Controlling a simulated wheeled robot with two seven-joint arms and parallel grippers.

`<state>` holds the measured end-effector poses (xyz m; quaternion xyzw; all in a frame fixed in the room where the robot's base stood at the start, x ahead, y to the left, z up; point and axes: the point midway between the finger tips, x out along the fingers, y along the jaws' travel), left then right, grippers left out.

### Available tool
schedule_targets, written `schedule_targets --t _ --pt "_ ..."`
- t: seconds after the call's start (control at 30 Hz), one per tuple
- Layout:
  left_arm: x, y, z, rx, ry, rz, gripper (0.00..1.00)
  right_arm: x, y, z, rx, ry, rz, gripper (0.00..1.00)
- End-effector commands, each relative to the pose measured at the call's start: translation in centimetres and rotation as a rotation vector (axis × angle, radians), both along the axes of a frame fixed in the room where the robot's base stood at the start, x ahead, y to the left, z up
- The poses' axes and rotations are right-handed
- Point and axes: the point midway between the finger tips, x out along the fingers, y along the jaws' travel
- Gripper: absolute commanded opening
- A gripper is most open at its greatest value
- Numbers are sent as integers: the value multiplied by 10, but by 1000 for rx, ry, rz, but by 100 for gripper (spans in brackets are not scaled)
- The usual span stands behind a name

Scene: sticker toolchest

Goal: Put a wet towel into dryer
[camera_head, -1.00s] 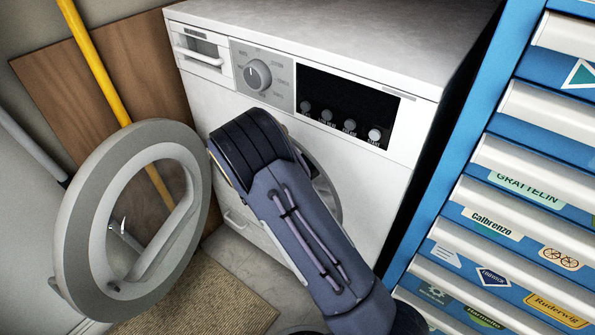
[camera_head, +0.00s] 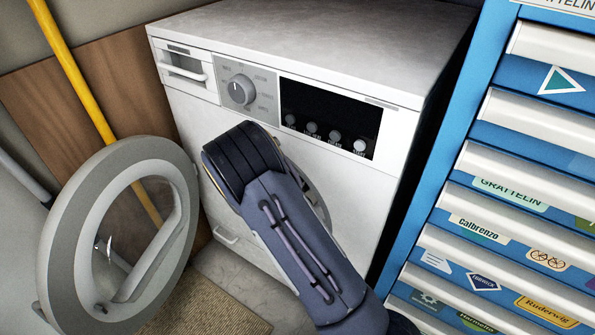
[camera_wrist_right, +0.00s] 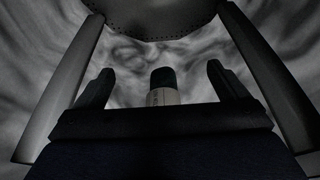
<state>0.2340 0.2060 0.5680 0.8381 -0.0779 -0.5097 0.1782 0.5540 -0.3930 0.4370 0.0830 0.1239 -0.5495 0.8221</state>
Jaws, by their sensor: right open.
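The white dryer (camera_head: 290,175) stands ahead in the head view. Its round door (camera_head: 60,245) is swung open to the left. My right arm reaches into the dryer's opening (camera_head: 312,193) and hides most of it. The right gripper (camera_wrist_right: 159,80) shows only in the right wrist view, inside a grey metallic space with a perforated round plate (camera_wrist_right: 150,18) at the top. Its two dark fingers stand apart. I cannot make out a towel. My left gripper is not in view.
A yellow pole (camera_head: 75,65) leans on a brown board (camera_head: 105,95) behind the door. A beige mat (camera_head: 205,305) lies on the floor at lower left.

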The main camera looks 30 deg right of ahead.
Motion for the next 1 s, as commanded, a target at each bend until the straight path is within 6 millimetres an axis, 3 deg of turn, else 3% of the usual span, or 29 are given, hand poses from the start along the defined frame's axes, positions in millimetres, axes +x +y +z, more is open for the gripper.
schedule_targets --t 0.23,0.63,1.0 --pt "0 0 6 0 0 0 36 -3 8 4 2 1 2 94" --pt "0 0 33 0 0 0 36 -25 62 23 -1 1 3 94" --pt "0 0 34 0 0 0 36 -29 69 22 0 1 0 94"
